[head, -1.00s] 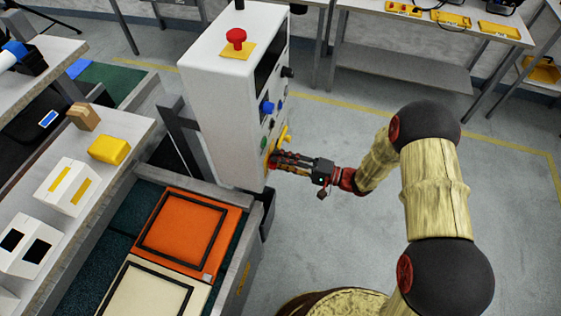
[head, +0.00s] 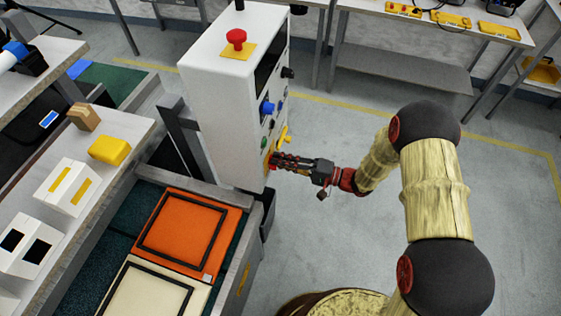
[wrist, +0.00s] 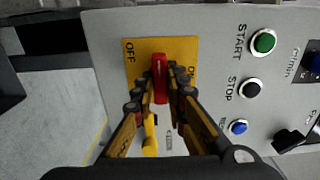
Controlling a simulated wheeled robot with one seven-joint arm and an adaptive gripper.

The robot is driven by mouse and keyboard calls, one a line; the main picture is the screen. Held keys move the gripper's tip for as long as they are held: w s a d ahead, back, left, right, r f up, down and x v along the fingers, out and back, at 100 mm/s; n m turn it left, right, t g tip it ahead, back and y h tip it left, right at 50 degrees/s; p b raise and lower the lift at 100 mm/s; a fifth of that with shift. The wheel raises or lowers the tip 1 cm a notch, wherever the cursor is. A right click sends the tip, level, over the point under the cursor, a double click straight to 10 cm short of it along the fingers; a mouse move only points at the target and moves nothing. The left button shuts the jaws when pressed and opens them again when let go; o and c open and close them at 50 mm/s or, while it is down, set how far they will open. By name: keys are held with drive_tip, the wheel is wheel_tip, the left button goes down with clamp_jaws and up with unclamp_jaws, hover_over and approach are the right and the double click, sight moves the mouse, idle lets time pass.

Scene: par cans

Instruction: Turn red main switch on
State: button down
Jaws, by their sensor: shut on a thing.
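The red main switch (wrist: 160,72) is a red handle on a yellow plate (wrist: 186,47) in the wrist view. OFF is printed at the plate's upper left and ON, partly hidden, on its right. The handle lies upright in the picture, between the two labels. My gripper (wrist: 161,90) has a finger on each side of the handle and is shut on it. In the head view my gripper (head: 274,161) reaches the lower part of the white control cabinet's (head: 222,110) panel side, and hides most of the switch there.
A green START button (wrist: 264,41), a black STOP button (wrist: 250,88) and a blue button (wrist: 238,127) sit right of the switch. A yellow lever (wrist: 150,135) is close by the fingers. A red mushroom button (head: 236,38) tops the cabinet.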

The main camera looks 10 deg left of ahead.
drive_tip(key=shift+m, duration=0.4)
drive_tip(key=shift+m+p, duration=3.2)
drive_tip(key=shift+m, duration=5.4)
drive_tip(key=shift+f, duration=0.1)
drive_tip(key=c, duration=1.8)
unclamp_jaws()
